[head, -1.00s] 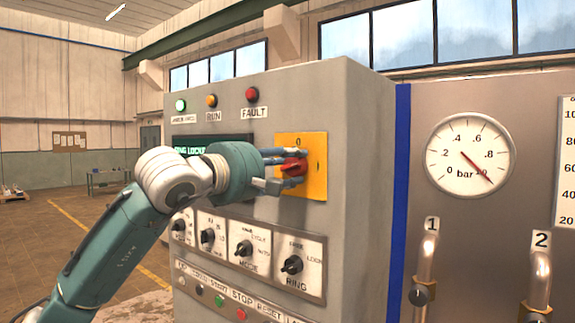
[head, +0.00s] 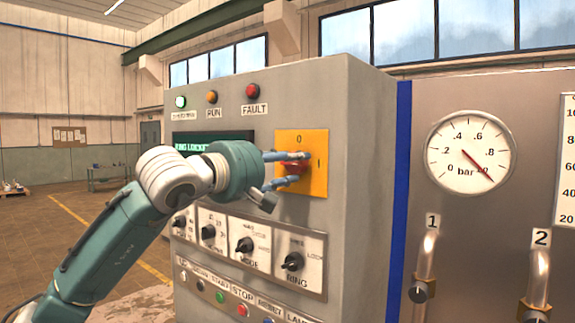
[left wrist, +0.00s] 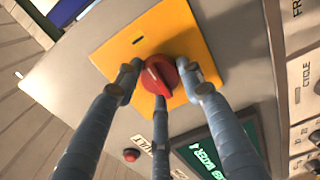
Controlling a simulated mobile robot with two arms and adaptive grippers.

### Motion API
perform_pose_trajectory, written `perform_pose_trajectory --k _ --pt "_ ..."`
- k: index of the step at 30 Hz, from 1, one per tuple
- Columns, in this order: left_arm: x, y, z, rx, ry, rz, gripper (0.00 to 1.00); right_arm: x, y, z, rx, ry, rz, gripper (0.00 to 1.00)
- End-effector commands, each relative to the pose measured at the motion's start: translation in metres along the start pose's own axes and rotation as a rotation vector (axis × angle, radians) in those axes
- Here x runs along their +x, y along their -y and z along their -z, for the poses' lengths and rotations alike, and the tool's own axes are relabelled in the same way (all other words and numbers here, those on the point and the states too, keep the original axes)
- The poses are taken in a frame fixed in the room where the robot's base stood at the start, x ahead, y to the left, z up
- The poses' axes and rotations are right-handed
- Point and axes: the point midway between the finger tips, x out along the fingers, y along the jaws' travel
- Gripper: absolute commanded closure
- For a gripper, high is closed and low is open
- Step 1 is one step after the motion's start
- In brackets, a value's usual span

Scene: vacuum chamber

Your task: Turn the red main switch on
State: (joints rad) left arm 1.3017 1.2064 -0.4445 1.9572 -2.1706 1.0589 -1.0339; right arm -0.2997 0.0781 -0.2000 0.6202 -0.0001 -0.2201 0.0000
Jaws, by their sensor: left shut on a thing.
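The red main switch (head: 294,168) is a knob on a yellow plate (head: 316,145) on the grey cabinet's front. The plate shows "0" at its top and a mark at its right edge. My left gripper (head: 288,168) is at the knob, its fingers shut around it and partly hiding it. In the left wrist view the red knob (left wrist: 160,76) sits between the fingers of my left gripper (left wrist: 160,85), and a pale line shows on its face. My right gripper is not in view.
The grey cabinet (head: 350,200) carries lamps above, a green display (head: 190,142) and a row of black selector knobs (head: 245,245) below the plate. A pressure gauge (head: 470,152) and numbered pipes are at the right. Open floor lies at the left.

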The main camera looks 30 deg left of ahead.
Motion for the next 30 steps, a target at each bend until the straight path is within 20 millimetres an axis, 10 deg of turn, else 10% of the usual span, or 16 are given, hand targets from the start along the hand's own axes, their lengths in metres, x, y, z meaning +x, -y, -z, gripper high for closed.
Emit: perform_pose_trajectory --k 4,5,7,20,30 --pt "0.001 0.003 -0.005 0.0 0.01 0.005 0.88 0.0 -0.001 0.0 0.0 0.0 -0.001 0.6" --pt "0.001 0.003 -0.005 0.0 0.01 0.005 0.58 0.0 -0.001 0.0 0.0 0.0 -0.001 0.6" --pt "0.001 0.003 -0.004 0.0 0.01 0.005 0.44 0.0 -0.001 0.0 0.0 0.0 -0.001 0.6" --pt "-0.008 0.001 -0.001 0.0 0.002 0.002 0.42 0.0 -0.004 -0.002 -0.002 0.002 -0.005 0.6" --pt "-0.074 0.002 0.0 0.005 -0.003 0.006 0.42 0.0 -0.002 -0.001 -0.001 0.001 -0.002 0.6"
